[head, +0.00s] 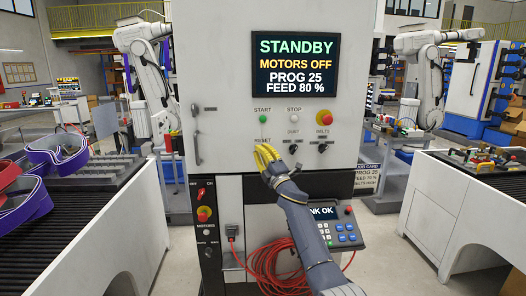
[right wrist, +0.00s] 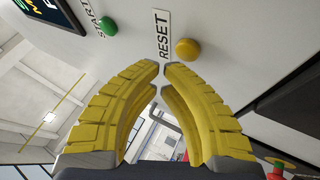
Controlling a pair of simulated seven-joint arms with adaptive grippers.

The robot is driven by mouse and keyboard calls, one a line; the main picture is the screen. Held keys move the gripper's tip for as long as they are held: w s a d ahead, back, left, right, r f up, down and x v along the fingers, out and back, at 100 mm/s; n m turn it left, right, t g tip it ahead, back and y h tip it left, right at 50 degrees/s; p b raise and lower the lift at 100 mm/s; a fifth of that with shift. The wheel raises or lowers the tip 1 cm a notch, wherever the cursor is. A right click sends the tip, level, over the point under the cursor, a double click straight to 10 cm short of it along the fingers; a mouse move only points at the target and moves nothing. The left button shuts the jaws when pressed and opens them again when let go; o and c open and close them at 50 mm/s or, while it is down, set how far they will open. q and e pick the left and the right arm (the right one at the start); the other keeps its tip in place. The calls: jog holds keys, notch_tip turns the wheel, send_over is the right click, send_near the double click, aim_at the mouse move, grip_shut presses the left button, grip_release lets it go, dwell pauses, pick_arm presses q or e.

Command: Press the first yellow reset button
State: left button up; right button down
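The yellow reset button (right wrist: 188,49) is a round knob on the pale panel in the right wrist view, beside the RESET label (right wrist: 163,35). In the head view the label (head: 261,140) shows, but the button is hidden behind my right gripper. My right gripper (head: 264,153) has yellow ribbed fingers and is in front of the panel just below the label. In the right wrist view its fingertips (right wrist: 163,68) meet with almost no gap and hold nothing. They are below and left of the button, apart from it. My left gripper is not in view.
A green start button (head: 263,118), a white stop button (head: 294,118) and a red knob (head: 323,117) sit above. The screen (head: 296,64) reads STANDBY, MOTORS OFF. A keypad box (head: 336,228) and red cable (head: 268,267) are below. Conveyors (head: 70,210) flank the cabinet.

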jog(key=shift+s+d, duration=0.1)
jog(key=shift+s, duration=2.4)
jog(key=shift+f, duration=0.1)
